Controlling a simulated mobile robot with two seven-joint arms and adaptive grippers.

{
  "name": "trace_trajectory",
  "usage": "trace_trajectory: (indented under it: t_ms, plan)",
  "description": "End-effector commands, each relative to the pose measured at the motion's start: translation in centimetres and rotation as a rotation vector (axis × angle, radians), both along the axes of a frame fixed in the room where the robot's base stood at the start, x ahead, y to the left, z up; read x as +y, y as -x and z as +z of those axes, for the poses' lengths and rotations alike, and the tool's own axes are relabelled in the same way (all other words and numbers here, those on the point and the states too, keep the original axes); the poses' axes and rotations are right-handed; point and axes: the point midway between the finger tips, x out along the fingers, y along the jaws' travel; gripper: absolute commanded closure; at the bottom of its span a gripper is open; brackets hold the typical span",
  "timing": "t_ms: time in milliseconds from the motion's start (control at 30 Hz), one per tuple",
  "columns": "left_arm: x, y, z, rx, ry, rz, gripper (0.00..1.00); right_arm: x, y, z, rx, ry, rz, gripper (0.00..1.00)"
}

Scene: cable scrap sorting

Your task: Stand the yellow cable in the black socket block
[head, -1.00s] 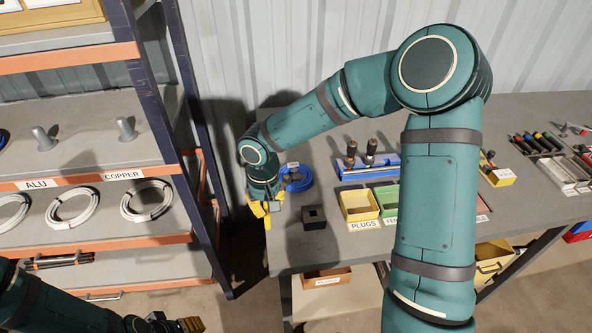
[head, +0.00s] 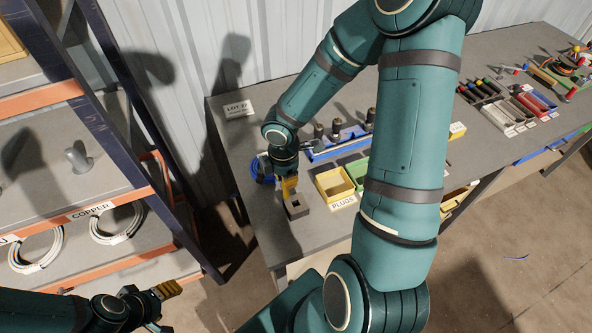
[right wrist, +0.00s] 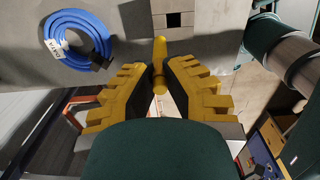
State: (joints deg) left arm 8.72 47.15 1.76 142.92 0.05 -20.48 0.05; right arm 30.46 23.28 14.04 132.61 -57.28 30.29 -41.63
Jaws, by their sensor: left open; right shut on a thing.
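The yellow cable (right wrist: 160,62) is a short, straight yellow rod in the right wrist view. My right gripper (right wrist: 159,80) is shut on it, and the cable sticks out past the fingertips. In the head view my right gripper (head: 290,186) is just over or beside the socket block (head: 297,208), a small dark block with a square hole. The block (right wrist: 182,20) also shows beyond the cable's end in the wrist view. I cannot tell whether cable and block touch. My left gripper (head: 166,290) is open and empty at the lower left, away from the table.
A blue cable coil (right wrist: 75,37) with a white tag lies left of the block. A yellow bin (head: 335,184) marked PLUGS and a blue rack (head: 338,143) stand to its right. The shelf unit (head: 130,225) with white coils is at left. The table's front left is clear.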

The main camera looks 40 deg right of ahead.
Motion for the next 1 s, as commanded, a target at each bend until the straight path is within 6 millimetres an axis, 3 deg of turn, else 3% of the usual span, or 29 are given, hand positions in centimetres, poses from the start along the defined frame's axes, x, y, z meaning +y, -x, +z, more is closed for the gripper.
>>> trace_trajectory:
  t_ms: [100,367,1000]
  plan:
    - [0.1,0.0,1.4,-0.001,0.001,0.001,0.42,-0.8,1.4,0.8,0.005,-0.004,0.139,1.0]
    - [0.1,-0.1,2.0,-0.003,0.002,0.002,0.42,-1.4,2.7,0.9,0.006,-0.01,0.279,1.0]
    - [0.0,-0.1,-2.6,-0.004,-0.003,0.006,0.42,-1.5,2.7,-3.8,0.006,-0.009,0.282,1.0]
